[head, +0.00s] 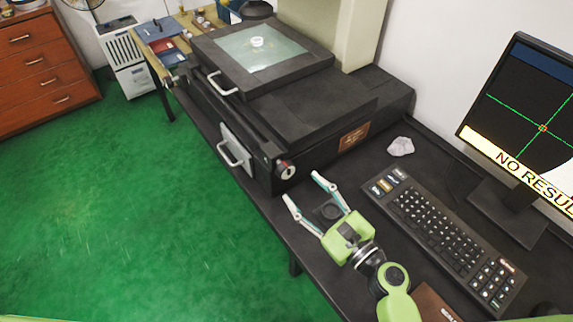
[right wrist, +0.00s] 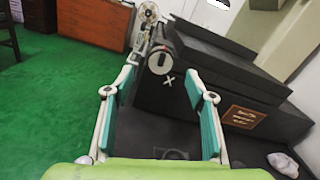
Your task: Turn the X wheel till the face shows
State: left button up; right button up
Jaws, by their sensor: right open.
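The X wheel (head: 286,171) is a pale round knob at the near end of the dark machine's front rail. In the right wrist view the wheel (right wrist: 160,62) sits between and beyond my fingertips, with a white X below it. My right gripper (head: 301,186) is open and empty, just short of the wheel and apart from it; its two fingers also show in the right wrist view (right wrist: 160,76). The monitor (head: 530,115) shows green crosshairs on black, a white patch at lower right and a "NO RESULT" banner, partly cut off. My left gripper is not in view.
A small white ring (head: 257,42) lies on the machine's glass stage (head: 285,52). White handles (head: 233,152) stick out from the machine's front. A keyboard (head: 440,225) and a crumpled pale cloth (head: 401,146) lie right of my gripper. Green floor is clear at left.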

aim_at(290, 174)
jog(key=x, duration=0.4)
jog(key=shift+w+p, duration=0.15)
jog(key=shift+p, duration=0.15)
jog(key=x, duration=0.3)
jog(key=shift+a, duration=0.1)
jog(key=shift+w+a+f, duration=0.1)
jog(key=shift+w+a, duration=0.1)
jog(key=shift+w, duration=0.15)
jog(key=shift+c, duration=0.8)
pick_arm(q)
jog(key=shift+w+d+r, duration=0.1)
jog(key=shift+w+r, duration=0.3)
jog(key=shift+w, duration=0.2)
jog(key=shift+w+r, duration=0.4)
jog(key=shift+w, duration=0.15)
pick_arm(e)
jog(key=c, duration=1)
